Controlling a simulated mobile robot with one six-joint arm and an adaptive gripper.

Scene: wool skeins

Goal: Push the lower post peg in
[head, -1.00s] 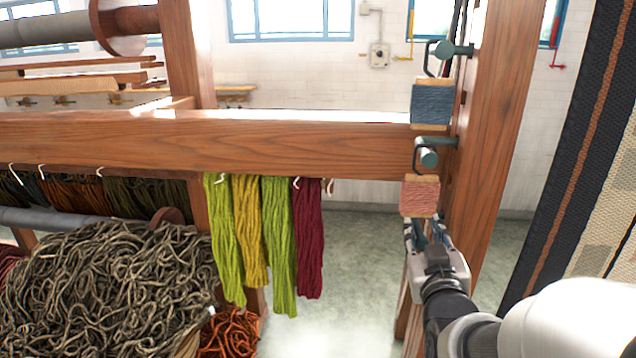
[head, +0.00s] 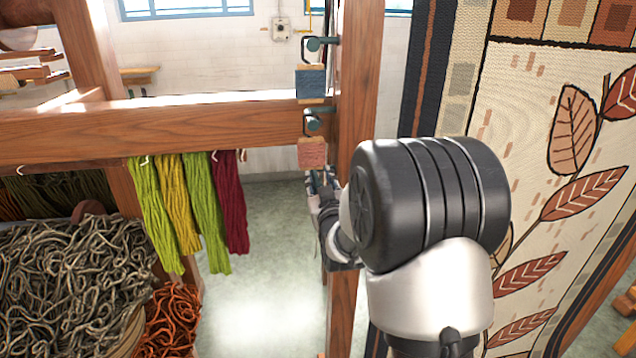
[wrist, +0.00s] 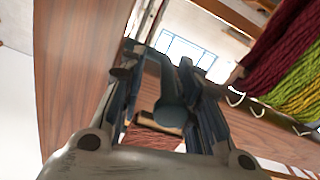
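The lower post peg (head: 316,122) is a dark teal cylinder with a bent bar, sticking out of the wooden post (head: 357,110) at beam height. A pink wool block (head: 312,153) with wooden ends sits just below it. My gripper (head: 321,180) is directly below that block, beside the post, pointing upward. In the wrist view my gripper (wrist: 163,75) has its fingers apart. A teal round part, which looks like the lower peg (wrist: 170,117), and the pink block (wrist: 150,138) appear between them. I cannot tell whether the fingers touch either one.
An upper peg (head: 318,44) and blue wool block (head: 311,82) are higher on the post. Green, yellow and dark red skeins (head: 195,205) hang from the beam (head: 200,130) at left. A patterned tapestry (head: 540,150) hangs at right, behind my arm.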

